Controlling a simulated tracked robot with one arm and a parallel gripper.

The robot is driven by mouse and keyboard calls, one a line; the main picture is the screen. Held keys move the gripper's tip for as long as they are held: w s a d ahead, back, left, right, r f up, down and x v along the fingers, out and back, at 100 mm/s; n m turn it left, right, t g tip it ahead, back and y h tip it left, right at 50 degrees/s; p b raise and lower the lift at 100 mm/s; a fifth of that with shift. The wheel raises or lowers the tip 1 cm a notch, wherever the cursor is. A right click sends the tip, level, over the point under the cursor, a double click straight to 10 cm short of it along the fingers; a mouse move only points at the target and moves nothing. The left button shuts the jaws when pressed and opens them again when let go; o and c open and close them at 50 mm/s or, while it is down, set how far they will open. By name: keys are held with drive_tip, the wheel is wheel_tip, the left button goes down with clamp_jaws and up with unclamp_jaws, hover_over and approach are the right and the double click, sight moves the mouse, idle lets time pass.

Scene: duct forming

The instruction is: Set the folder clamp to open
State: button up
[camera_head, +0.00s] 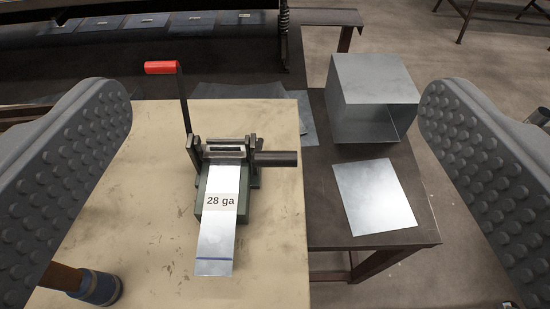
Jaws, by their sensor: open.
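The folder (246,190) is a small dark green bench tool on the tan table. Its clamp lever (183,108) stands up at the left side, nearly upright, with a red grip (161,68) pointing left at its top. A metal strip (216,240) labelled "28 ga" lies in the folder and sticks out toward me, with a blue line near its end. Whether the clamp presses on the strip I cannot tell. My gripper (275,145) is open and empty; its two grey studded fingers frame the view, apart from the folder and lever.
The tan table top (140,220) is mostly clear. A mallet (92,285) lies at its lower left, partly behind my left finger. On the dark table (325,215) at right are an open sheet-metal duct box (372,100) and a flat metal sheet (374,197).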

drive_tip(key=shift+w+f, duration=0.1)
drive_tip(key=c, duration=0.6)
drive_tip(key=w+f+m+g, duration=0.1)
drive_tip(key=f, duration=0.1)
drive_tip(key=w+f+m+g+y, duration=0.1)
drive_tip(key=w+f, duration=0.1)
drive_tip(key=f, duration=0.1)
drive_tip(key=w+d+f+m+g+y, duration=0.1)
drive_tip(key=w+f, duration=0.1)
drive_tip(key=shift+w+d+f, duration=0.1)
drive_tip(key=shift+w+f, duration=0.15)
drive_tip(key=shift+f, duration=0.1)
drive_tip(key=c, duration=0.5)
drive_tip(key=shift+o, duration=0.2)
drive_tip(key=m+g+y, duration=0.7)
drive_tip(key=y, duration=0.6)
approach(297, 163)
drive_tip(key=x, duration=1.3)
clamp_jaws()
